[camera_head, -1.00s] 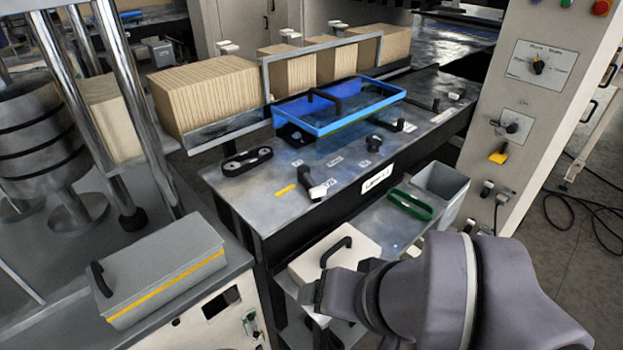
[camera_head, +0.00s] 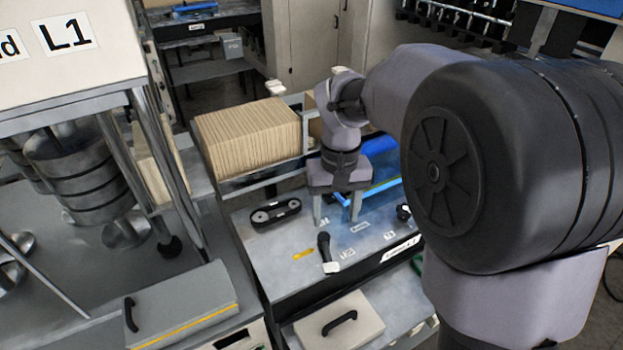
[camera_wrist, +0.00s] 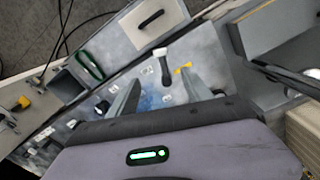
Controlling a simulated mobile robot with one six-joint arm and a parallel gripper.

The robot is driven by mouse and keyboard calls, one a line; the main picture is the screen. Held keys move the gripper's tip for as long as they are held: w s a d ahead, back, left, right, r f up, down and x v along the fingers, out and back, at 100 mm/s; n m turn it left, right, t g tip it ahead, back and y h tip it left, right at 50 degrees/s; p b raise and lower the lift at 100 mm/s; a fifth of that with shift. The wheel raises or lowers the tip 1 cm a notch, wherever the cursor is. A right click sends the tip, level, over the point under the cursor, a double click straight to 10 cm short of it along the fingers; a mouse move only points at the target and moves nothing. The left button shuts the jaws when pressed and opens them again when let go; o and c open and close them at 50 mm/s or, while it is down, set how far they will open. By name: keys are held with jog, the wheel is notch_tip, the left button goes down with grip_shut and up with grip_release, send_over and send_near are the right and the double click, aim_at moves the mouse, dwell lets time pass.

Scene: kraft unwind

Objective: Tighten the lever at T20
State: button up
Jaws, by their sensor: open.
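A black lever (camera_head: 324,246) with a pale end stands on the grey metal table (camera_head: 283,243), beside a yellow strip. It also shows in the wrist view (camera_wrist: 164,66), between and beyond my fingertips. Small white labels lie around it, too blurred to read, so I cannot tell which control is T20. My gripper (camera_head: 336,223) points down over the table, fingers spread and empty, behind the lever in the head view. In the wrist view my gripper (camera_wrist: 161,76) shows a clear gap between its fingers. No contact with the lever is visible.
A black two-ended part (camera_head: 276,213) lies left of my gripper. A black knob (camera_head: 404,212) stands to its right, beside my arm. A beige box with a handle (camera_head: 340,325) is in front, lower down.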

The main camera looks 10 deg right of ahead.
aim_at(331, 265)
jog(key=f+b, duration=0.1)
jog(key=f, duration=0.4)
jog(key=f+b, duration=0.2)
jog(key=f, duration=0.4)
jog(key=f+b, duration=0.1)
jog(key=f, duration=0.5)
jog(key=shift+s+a+f, duration=0.1)
jog(key=shift+s+f, duration=0.05)
jog(key=shift+s, duration=0.15)
grip_shut()
